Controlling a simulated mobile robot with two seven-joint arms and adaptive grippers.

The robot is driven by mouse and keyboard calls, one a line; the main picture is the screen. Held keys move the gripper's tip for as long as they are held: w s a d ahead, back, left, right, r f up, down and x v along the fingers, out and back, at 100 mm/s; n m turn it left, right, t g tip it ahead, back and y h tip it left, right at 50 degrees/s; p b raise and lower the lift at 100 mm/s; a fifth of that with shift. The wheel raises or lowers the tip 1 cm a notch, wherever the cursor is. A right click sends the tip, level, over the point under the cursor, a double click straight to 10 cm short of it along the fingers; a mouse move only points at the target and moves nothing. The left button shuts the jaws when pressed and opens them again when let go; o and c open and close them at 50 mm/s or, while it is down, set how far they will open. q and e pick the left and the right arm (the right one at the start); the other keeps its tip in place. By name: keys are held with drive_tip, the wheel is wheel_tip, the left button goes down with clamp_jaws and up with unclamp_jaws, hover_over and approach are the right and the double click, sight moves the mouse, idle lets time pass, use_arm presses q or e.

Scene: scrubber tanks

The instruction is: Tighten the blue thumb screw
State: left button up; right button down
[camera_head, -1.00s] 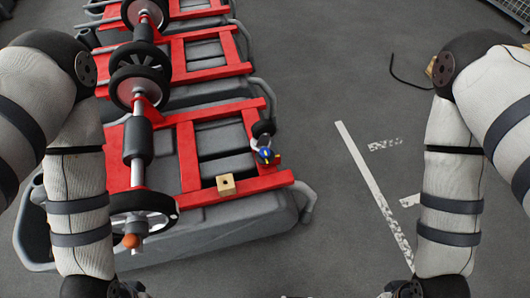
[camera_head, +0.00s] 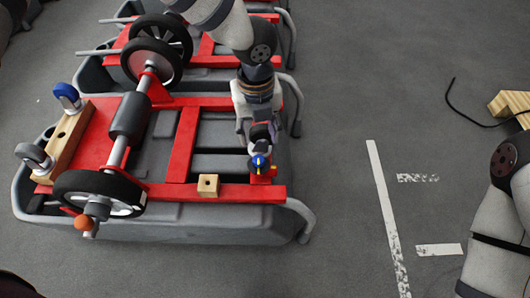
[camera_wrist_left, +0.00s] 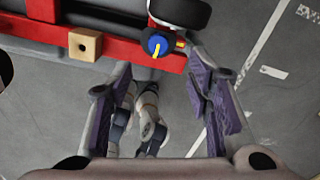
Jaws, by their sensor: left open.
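The blue thumb screw (camera_head: 259,161) has a round blue head with a yellow tab or pointer. It sits at the front right corner of the nearest red frame (camera_head: 235,192), just below a dark caster wheel. It also shows at the upper middle of the left wrist view (camera_wrist_left: 157,45). My left gripper (camera_head: 256,143) is over that corner, directly behind the screw in the head view. In the left wrist view its two purple-padded fingers (camera_wrist_left: 158,90) are spread wide with nothing between them, and the screw lies just above the gap. My right gripper is out of view.
A wooden block with a hole (camera_head: 208,185) stands on the red front bar, left of the screw. A roller shaft with black wheels (camera_head: 127,120) lies over the grey tank (camera_head: 200,230).

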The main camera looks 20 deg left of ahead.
sight(258, 159)
use_arm(q)
wheel_tip(258, 159, down, 10)
drive_tip(key=shift+s+r+b, duration=0.1)
drive_tip(key=shift+b, duration=0.5)
drive_tip(key=shift+c, duration=0.6)
clamp_jaws()
